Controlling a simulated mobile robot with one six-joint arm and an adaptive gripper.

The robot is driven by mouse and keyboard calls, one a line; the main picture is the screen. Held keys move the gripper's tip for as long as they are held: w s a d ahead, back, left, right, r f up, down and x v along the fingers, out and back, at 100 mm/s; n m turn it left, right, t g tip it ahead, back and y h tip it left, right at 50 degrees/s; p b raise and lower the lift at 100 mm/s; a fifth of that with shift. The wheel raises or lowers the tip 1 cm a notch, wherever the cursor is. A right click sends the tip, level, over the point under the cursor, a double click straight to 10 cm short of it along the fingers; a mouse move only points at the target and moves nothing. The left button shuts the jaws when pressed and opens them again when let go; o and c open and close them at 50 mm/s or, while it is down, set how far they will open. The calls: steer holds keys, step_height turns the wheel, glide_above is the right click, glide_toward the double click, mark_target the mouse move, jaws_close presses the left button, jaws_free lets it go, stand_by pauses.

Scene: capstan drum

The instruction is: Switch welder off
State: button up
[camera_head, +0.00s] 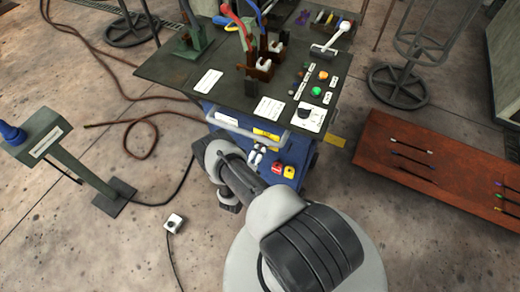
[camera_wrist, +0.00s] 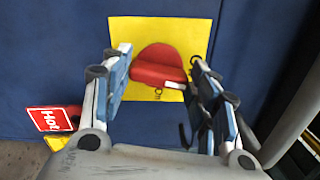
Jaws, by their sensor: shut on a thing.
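The welder is a blue cabinet (camera_head: 226,124) under a dark worktop; its blue front panel (camera_wrist: 45,50) fills the wrist view. A red rotary switch (camera_wrist: 158,62) sits on a yellow plate (camera_wrist: 125,30) on that panel. My gripper (camera_wrist: 160,68) has a finger on each side of the red switch and is shut on its handle. The handle lies nearly crosswise, tilted slightly down to the right. In the head view my gripper (camera_head: 258,155) is at the cabinet front below the grey rail, and the switch is hidden there.
A grey rail (camera_head: 248,130) runs along the cabinet front above my gripper. A red "Hot" label (camera_wrist: 50,119) is at the lower left of the wrist view. Red and yellow connectors (camera_head: 283,170) sit right of my gripper. A rust-coloured bench (camera_head: 375,150) stands right; cables cross the floor left.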

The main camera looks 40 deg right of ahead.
steer(key=shift+n, duration=1.2)
steer(key=o, duration=1.1)
steer(key=shift+c, duration=0.2)
steer(key=v, duration=1.2)
steer(key=shift+s, duration=0.1)
